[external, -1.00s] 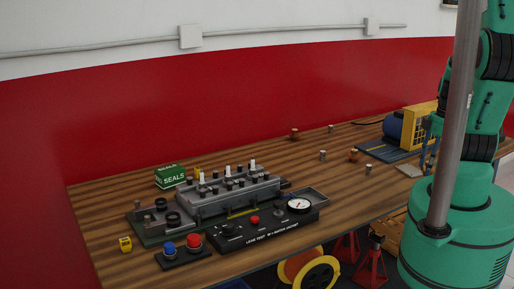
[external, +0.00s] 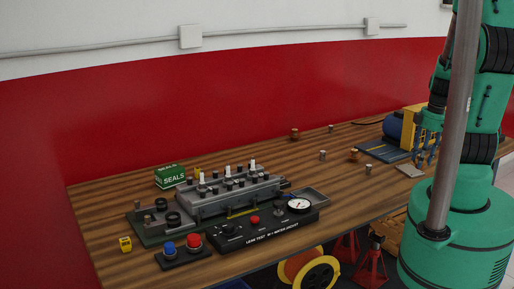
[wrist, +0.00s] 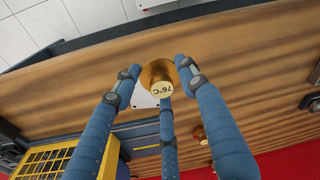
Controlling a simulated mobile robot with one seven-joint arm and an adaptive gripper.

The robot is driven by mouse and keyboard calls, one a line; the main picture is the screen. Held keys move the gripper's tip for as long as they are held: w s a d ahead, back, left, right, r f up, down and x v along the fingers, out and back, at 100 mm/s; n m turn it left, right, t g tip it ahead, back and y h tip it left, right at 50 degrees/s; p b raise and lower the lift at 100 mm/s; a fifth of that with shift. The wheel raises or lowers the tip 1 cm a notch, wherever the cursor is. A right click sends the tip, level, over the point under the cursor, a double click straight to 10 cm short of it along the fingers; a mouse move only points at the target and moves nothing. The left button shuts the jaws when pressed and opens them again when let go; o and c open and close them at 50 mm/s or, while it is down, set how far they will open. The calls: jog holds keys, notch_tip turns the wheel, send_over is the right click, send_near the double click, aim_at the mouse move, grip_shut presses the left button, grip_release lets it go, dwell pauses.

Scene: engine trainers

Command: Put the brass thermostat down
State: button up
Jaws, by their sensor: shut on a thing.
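The brass thermostat (wrist: 161,87), marked 76°C on its end, is held between the blue fingers of my gripper (wrist: 158,72) in the wrist view. A pale flat plate (wrist: 143,97) shows behind it on the wooden bench. In the external view my gripper (external: 426,158) points down above the right part of the bench, near the pale plate (external: 409,170). The thermostat cannot be made out there. How high it hangs above the bench is hard to tell.
A blue motor with a yellow cage (external: 412,127) stands close behind my gripper. Several small brass and silver pieces (external: 353,155) stand on the bench to the left. A leak test panel (external: 265,228) and engine block (external: 230,200) stand farther left. The bench's front edge is near.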

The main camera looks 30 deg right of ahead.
jog(key=w+d, duration=0.1)
jog(key=w, duration=0.1)
jog(key=w+d, duration=0.3)
jog(key=w, duration=0.2)
jog(key=shift+w+d+f+b, duration=0.1)
jog(key=shift+d+f+b, duration=0.1)
jog(key=shift+f+b, duration=0.2)
jog(key=shift+f+b, duration=0.5)
jog(key=shift+f, duration=1.25)
jog(key=shift+f, duration=0.15)
jog(key=o, duration=1.2)
jog(key=r+p, duration=0.1)
jog(key=r, duration=0.3)
jog(key=s+r+p, duration=0.1)
jog(key=r, duration=0.7)
jog(key=shift+s+d+r+p, duration=0.1)
jog(key=shift+s+d+p, duration=0.05)
jog(key=shift+d+p, duration=0.25)
